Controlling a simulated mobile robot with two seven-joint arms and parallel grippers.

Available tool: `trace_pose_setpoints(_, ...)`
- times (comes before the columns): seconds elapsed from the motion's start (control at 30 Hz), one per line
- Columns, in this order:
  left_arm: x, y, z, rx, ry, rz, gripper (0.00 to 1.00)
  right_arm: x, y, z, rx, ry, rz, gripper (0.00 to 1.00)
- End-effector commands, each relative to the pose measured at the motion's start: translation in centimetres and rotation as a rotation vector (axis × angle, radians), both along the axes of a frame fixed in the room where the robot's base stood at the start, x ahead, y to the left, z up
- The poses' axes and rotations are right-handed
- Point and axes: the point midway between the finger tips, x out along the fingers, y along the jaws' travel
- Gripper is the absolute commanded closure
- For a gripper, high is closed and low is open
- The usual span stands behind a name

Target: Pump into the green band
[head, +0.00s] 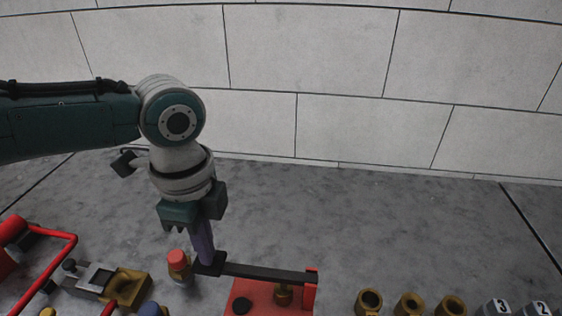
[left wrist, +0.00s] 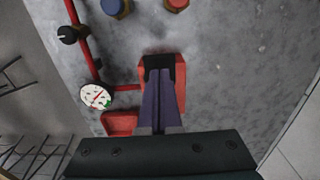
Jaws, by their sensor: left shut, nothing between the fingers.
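My left gripper (head: 207,262) points down with its purple fingers shut and empty. The fingertips are at the left end of a dark pump lever (head: 265,272); I cannot tell whether they press on it. In the left wrist view the shut fingers (left wrist: 161,76) reach the lever's dark end. A round white gauge (left wrist: 96,97) shows a green patch and a red needle; its exact reading is too small to tell.
A red-capped brass fitting (head: 179,262) stands just left of the lever end. A brass block (head: 128,288) and red pipe (head: 60,250) lie further left. Brass rings (head: 410,303) and numbered blocks (head: 497,307) stand at right. The floor behind is clear.

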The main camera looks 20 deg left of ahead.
Motion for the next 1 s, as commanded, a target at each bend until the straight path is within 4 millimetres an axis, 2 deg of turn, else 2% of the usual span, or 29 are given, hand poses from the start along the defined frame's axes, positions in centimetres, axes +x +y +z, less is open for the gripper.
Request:
trace_pose_setpoints(0.47,0.0,0.0,-0.3,0.000,0.000,0.000,1.00,0.0,0.0,-0.3,0.000,0.000,-0.001,0.43)
trace_pose_setpoints(1.0,0.0,-0.1,-3.5,-0.001,0.000,0.000,1.00,0.0,0.0,-2.9,-0.001,0.000,0.001,0.43)
